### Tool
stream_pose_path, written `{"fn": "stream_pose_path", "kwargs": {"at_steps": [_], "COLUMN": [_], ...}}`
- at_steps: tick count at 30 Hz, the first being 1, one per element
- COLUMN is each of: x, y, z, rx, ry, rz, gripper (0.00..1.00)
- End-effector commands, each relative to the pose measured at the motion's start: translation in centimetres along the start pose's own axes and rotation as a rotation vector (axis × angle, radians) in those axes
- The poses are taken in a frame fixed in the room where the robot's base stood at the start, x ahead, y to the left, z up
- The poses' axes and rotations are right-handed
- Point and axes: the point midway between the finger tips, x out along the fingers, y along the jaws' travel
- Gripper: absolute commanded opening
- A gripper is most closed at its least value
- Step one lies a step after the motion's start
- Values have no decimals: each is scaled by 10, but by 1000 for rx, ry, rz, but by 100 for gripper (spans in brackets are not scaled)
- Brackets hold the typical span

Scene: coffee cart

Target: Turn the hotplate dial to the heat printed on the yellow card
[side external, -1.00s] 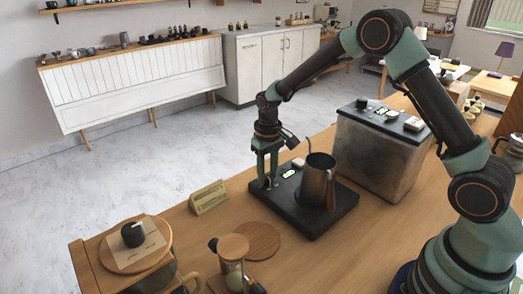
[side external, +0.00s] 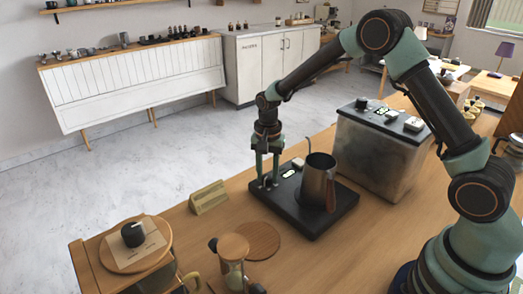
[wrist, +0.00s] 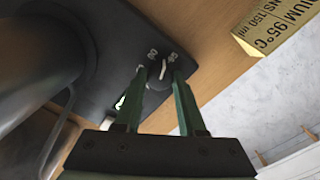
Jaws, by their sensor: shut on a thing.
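The black hotplate (side external: 310,221) stands on the wooden counter with a metal pitcher (side external: 319,178) on it. My gripper (side external: 267,184) points down at the hotplate's left corner. In the wrist view, its green fingers (wrist: 163,80) are shut on the dark dial (wrist: 160,77), one on each side. A white pointer mark shows on the dial, between small printed numbers too blurred to read surely. A lit display (side external: 289,174) sits beside the dial; its reading is unclear. The yellow card (side external: 208,197) stands left of the hotplate; the wrist view shows "95°C" on it (wrist: 272,28).
A wooden disc (side external: 110,259) with a black knob is at bottom left. A large grey box (side external: 380,155) stands behind the pitcher. Counter around the card is clear.

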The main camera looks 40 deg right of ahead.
Motion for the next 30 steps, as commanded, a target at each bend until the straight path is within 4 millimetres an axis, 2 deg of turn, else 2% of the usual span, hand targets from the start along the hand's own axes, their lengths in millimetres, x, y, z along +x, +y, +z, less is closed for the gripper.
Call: {"fn": "stream_pose_path", "kwargs": {"at_steps": [6, 15, 30], "x": [-2, -2, -3], "y": [0, 0, 0], "z": [0, 0, -1], "rx": [175, 335, 395], "ry": [0, 0, 0], "rz": [0, 0, 0], "gripper": [0, 0, 0]}}
